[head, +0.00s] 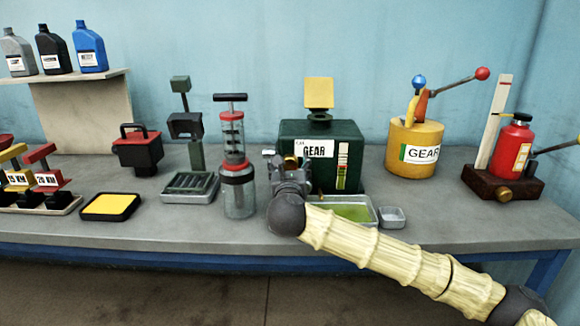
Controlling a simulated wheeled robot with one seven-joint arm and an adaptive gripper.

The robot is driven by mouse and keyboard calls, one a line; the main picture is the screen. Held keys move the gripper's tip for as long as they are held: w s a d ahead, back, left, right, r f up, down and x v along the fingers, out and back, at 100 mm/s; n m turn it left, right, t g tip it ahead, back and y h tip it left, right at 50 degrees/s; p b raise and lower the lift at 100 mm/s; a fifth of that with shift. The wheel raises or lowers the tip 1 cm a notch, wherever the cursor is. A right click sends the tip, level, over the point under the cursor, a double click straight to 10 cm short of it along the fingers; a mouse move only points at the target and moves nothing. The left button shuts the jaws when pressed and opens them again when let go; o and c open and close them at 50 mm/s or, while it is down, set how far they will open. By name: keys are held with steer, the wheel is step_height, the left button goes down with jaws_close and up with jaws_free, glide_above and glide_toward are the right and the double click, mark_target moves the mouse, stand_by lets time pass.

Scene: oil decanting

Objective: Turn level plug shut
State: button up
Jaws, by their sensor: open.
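The dark green GEAR box (352,140) stands on the bench near the middle, with a white GEAR label and a striped strip on its front. A small brass part (291,163), possibly the level plug, shows at the box's lower left front. My gripper (278,159) is open at that corner, beside the brass part. I cannot tell whether the fingers touch it or sit around it. The wrist hides the lower left of the box. A shallow metal tray (373,212) with yellow-green liquid lies in front of the box, partly behind my arm.
A clear cylinder pump (238,190) stands close left of my gripper. A small metal dish (392,217) sits right of the tray. A yellow GEAR can (412,150) and a red bottle (512,150) stand farther right. A black-rimmed yellow pad (110,206) lies left.

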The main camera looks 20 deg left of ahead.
steer(key=c, duration=1)
